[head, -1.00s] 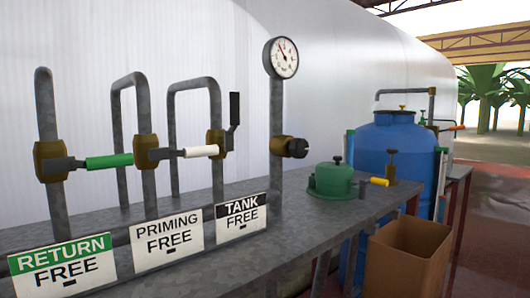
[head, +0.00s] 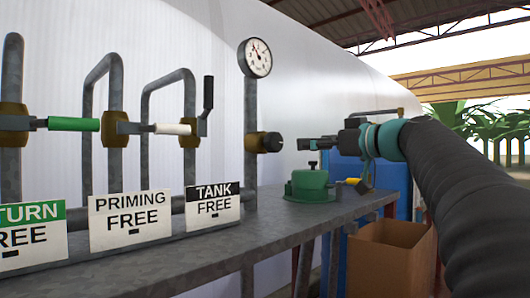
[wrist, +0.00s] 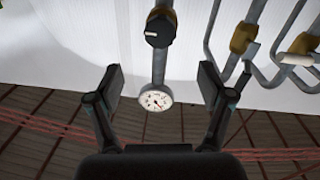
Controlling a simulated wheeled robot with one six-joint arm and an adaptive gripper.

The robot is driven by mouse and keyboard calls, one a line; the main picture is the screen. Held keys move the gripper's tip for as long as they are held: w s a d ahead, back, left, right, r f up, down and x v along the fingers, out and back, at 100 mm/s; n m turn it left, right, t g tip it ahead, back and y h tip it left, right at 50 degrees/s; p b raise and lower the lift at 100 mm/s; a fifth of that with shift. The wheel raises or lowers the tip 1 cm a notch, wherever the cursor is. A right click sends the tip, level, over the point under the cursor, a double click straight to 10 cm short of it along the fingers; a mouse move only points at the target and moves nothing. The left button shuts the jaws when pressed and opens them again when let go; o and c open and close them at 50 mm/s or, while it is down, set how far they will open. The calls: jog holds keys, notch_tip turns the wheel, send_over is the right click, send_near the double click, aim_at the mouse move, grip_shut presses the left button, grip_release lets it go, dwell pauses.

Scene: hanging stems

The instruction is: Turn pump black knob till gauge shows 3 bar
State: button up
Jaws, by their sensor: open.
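The black knob (head: 272,142) sits on a brass valve body on the grey vertical pipe. It also shows in the wrist view (wrist: 160,28), with a white mark on its face. The round white gauge (head: 255,58) tops the same pipe; its red needle points up and left, but the numbers are too small to read. The gauge shows below the knob in the wrist view (wrist: 155,97). My gripper (head: 302,143) is level with the knob and just right of it, with a gap between. In the wrist view its two fingers (wrist: 162,82) are spread, with nothing held.
Valves with green (head: 74,125) and white (head: 172,129) handles stand left of the knob. Signs including TANK FREE (head: 212,204) line the bench (head: 190,268). A green pump-like unit (head: 309,185) sits below my gripper. A cardboard box (head: 390,258) stands right of the bench.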

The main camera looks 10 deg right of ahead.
aim_at(277, 143)
jog(key=p+x, duration=0.2)
jog(key=x, duration=1.1)
jog(key=shift+w+a, duration=0.15)
jog(key=shift+w, duration=0.15)
jog(key=c, duration=1.2)
